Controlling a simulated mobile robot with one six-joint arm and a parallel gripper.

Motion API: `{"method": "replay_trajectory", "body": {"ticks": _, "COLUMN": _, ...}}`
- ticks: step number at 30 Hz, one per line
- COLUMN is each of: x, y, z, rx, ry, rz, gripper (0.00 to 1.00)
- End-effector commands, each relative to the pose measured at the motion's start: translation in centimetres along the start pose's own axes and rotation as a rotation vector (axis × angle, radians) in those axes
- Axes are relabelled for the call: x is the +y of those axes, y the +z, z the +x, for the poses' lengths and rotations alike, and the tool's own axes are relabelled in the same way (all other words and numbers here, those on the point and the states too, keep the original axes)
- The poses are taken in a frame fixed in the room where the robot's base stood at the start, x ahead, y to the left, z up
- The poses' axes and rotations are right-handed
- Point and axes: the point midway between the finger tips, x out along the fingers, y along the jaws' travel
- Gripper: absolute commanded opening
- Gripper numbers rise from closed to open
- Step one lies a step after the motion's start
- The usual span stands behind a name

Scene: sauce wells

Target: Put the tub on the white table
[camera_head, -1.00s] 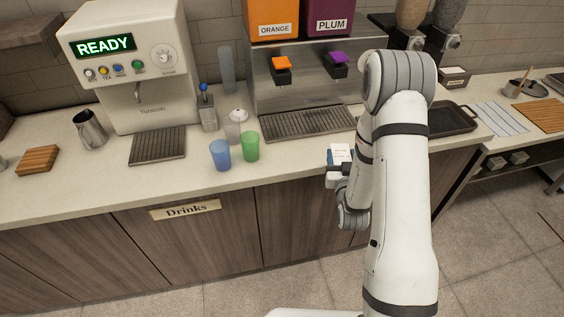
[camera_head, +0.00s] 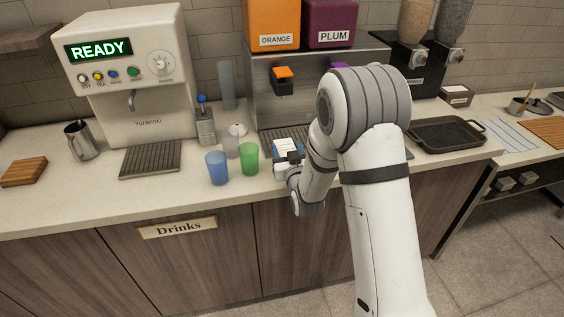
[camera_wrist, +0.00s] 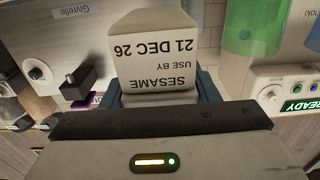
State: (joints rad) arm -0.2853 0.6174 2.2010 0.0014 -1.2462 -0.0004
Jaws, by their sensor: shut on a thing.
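The held tub (camera_head: 287,145) shows in the head view as a small white and blue thing with print on it. In the wrist view its white face (camera_wrist: 155,55) reads "SESAME", "USE BY 21 DEC 26", upside down, with dark blue at both sides. My gripper (camera_head: 291,160) is shut on it at the front of the drinks counter, just right of the green cup. My gripper hides its lower part, so I cannot tell whether it touches the counter. I cannot make out a separate white table.
A green cup (camera_head: 249,158) and a blue cup (camera_head: 217,168) stand close on the left. The cream counter (camera_head: 75,197) carries a drinks machine (camera_head: 140,75), the juice dispenser (camera_head: 272,100) behind, and a dark tray (camera_head: 447,134) at right. A lower surface (camera_head: 495,147) adjoins at right.

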Motion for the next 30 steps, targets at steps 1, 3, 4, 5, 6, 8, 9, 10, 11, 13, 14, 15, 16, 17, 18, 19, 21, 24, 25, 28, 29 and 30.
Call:
{"method": "replay_trajectory", "body": {"ticks": 1, "x": 0.0, "y": 0.2, "z": 0.0, "rx": 0.001, "ry": 0.000, "rz": 0.000, "gripper": 0.23}}
{"method": "replay_trajectory", "body": {"ticks": 3, "x": 0.0, "y": 0.9, "z": 0.0, "rx": 0.000, "ry": 0.001, "rz": 0.000, "gripper": 0.23}}
{"method": "replay_trajectory", "body": {"ticks": 4, "x": 0.1, "y": 1.3, "z": 0.0, "rx": -0.001, "ry": 0.001, "rz": 0.000, "gripper": 0.23}}
{"method": "replay_trajectory", "body": {"ticks": 5, "x": 0.1, "y": 1.8, "z": 0.0, "rx": -0.002, "ry": 0.001, "rz": 0.000, "gripper": 0.23}}
{"method": "replay_trajectory", "body": {"ticks": 6, "x": 0.1, "y": 2.3, "z": 0.0, "rx": -0.001, "ry": 0.001, "rz": 0.000, "gripper": 0.23}}
{"method": "replay_trajectory", "body": {"ticks": 8, "x": 0.1, "y": 3.1, "z": 0.0, "rx": -0.001, "ry": 0.001, "rz": 0.000, "gripper": 0.23}}
{"method": "replay_trajectory", "body": {"ticks": 9, "x": 0.1, "y": 3.5, "z": 0.0, "rx": -0.001, "ry": 0.001, "rz": 0.000, "gripper": 0.23}}
{"method": "replay_trajectory", "body": {"ticks": 10, "x": 0.1, "y": 3.8, "z": 0.0, "rx": -0.001, "ry": 0.001, "rz": 0.000, "gripper": 0.23}}
{"method": "replay_trajectory", "body": {"ticks": 11, "x": 0.1, "y": 4.0, "z": 0.0, "rx": 0.001, "ry": 0.001, "rz": 0.000, "gripper": 0.23}}
{"method": "replay_trajectory", "body": {"ticks": 13, "x": 0.1, "y": 4.2, "z": 0.0, "rx": 0.003, "ry": 0.002, "rz": 0.000, "gripper": 0.23}}
{"method": "replay_trajectory", "body": {"ticks": 14, "x": 0.1, "y": 4.3, "z": 0.0, "rx": 0.003, "ry": 0.002, "rz": 0.000, "gripper": 0.23}}
{"method": "replay_trajectory", "body": {"ticks": 15, "x": 0.1, "y": 4.3, "z": 0.0, "rx": 0.004, "ry": 0.002, "rz": 0.000, "gripper": 0.23}}
{"method": "replay_trajectory", "body": {"ticks": 16, "x": 0.1, "y": 4.3, "z": 0.0, "rx": 0.004, "ry": 0.002, "rz": 0.000, "gripper": 0.23}}
{"method": "replay_trajectory", "body": {"ticks": 17, "x": 0.1, "y": 4.3, "z": 0.0, "rx": 0.004, "ry": 0.002, "rz": 0.000, "gripper": 0.23}}
{"method": "replay_trajectory", "body": {"ticks": 18, "x": 0.1, "y": 4.3, "z": 0.0, "rx": 0.004, "ry": 0.002, "rz": 0.000, "gripper": 0.23}}
{"method": "replay_trajectory", "body": {"ticks": 19, "x": 0.1, "y": 4.3, "z": 0.0, "rx": 0.004, "ry": 0.002, "rz": -0.001, "gripper": 0.23}}
{"method": "replay_trajectory", "body": {"ticks": 21, "x": 0.1, "y": 4.4, "z": 0.0, "rx": 0.004, "ry": 0.002, "rz": 0.000, "gripper": 0.23}}
{"method": "replay_trajectory", "body": {"ticks": 24, "x": 0.2, "y": 4.6, "z": 0.0, "rx": 0.004, "ry": 0.002, "rz": 0.000, "gripper": 0.23}}
{"method": "replay_trajectory", "body": {"ticks": 25, "x": 0.2, "y": 4.7, "z": 0.0, "rx": 0.004, "ry": 0.002, "rz": 0.000, "gripper": 0.23}}
{"method": "replay_trajectory", "body": {"ticks": 28, "x": 0.2, "y": 4.6, "z": 0.0, "rx": 0.001, "ry": 0.003, "rz": 0.000, "gripper": 0.62}}
{"method": "replay_trajectory", "body": {"ticks": 29, "x": 0.2, "y": 4.6, "z": 0.0, "rx": 0.001, "ry": 0.003, "rz": 0.000, "gripper": 0.64}}
{"method": "replay_trajectory", "body": {"ticks": 30, "x": 0.2, "y": 4.6, "z": 0.0, "rx": 0.001, "ry": 0.003, "rz": 0.000, "gripper": 0.68}}
